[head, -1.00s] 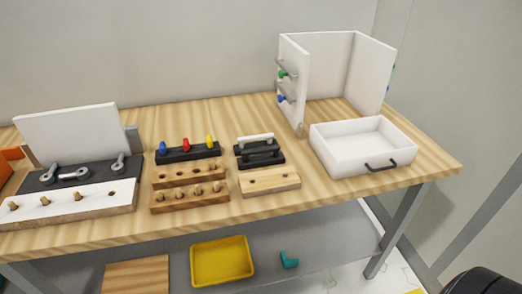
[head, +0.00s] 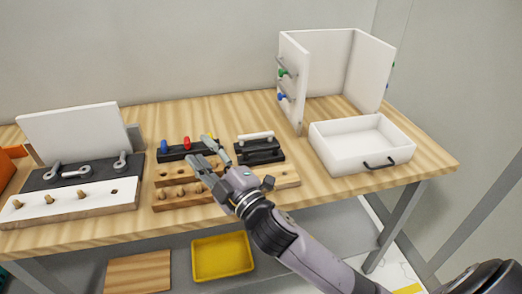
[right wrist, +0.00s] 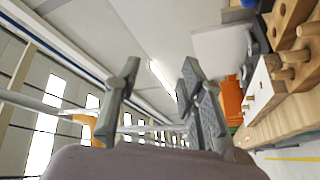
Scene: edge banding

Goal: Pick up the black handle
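The black handle (head: 263,156) lies in a black holder at the middle of the table, just in front of a white handle (head: 256,136). Another dark handle (head: 380,164) is fixed to the front of the white drawer (head: 338,158). My right gripper (head: 202,150) is over the wooden peg blocks, left of the black handle and apart from it. Its fingers are spread and empty; they also show in the right wrist view (right wrist: 160,70). The black handle does not show in the right wrist view. My left gripper is not in view.
Wooden blocks with pegs (head: 175,198) lie under my right gripper. A black rack (head: 172,154) with coloured screwdrivers stands behind. An open white cabinet (head: 328,75) stands at the back right. The table's back middle is clear.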

